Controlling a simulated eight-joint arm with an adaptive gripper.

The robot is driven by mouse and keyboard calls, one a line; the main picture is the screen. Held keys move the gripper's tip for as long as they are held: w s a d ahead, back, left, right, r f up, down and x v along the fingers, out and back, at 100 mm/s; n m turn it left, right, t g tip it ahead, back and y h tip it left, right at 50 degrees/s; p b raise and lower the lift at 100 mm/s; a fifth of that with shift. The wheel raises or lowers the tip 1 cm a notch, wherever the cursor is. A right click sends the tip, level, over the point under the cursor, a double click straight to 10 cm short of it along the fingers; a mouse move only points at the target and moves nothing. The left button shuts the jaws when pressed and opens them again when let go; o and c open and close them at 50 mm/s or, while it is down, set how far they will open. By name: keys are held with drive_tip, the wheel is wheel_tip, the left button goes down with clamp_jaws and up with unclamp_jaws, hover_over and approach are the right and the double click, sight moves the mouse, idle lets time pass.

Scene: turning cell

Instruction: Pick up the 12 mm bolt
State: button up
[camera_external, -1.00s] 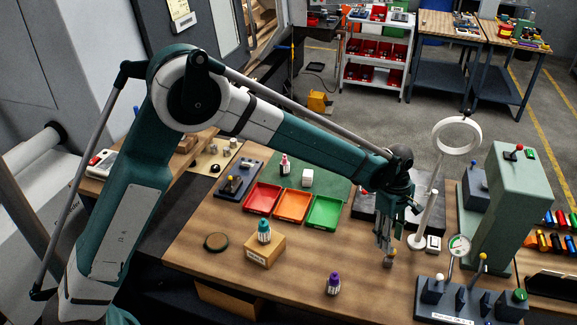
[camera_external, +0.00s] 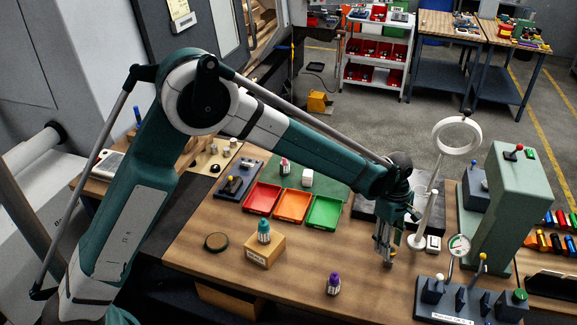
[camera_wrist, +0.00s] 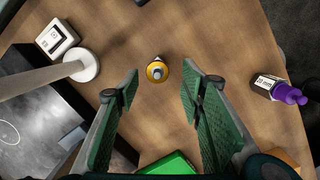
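My gripper (camera_wrist: 161,84) is open, one green finger to either side of that line, with nothing between the pads. In the external view my gripper (camera_external: 384,254) points down, low over the bench, and partly hides the piece.
A white stand with a ring (camera_external: 457,136) is close to the right of my gripper. A dial-gauge fixture (camera_external: 471,302) is at the front right. The green tray (camera_external: 324,212) is behind left.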

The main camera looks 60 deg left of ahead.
drive_tip(key=shift+f, duration=0.1)
drive_tip(key=shift+w+d+f+p, duration=0.1)
drive_tip(key=shift+d+f+p, duration=0.05)
drive_tip(key=shift+f, duration=0.65)
drive_tip(key=shift+w+d+f+p, duration=0.1)
drive_tip(key=shift+d+f, duration=0.1)
drive_tip(key=shift+f, duration=0.65)
drive_tip(key=shift+w+d+f+p, duration=0.1)
drive_tip(key=shift+d+f+p, duration=0.05)
drive_tip(key=shift+f, duration=0.65)
drive_tip(key=c, duration=1.1)
drive_tip(key=shift+r, duration=0.1)
drive_tip(key=shift+r+b, duration=0.4)
drive_tip(key=shift+r, duration=4.55)
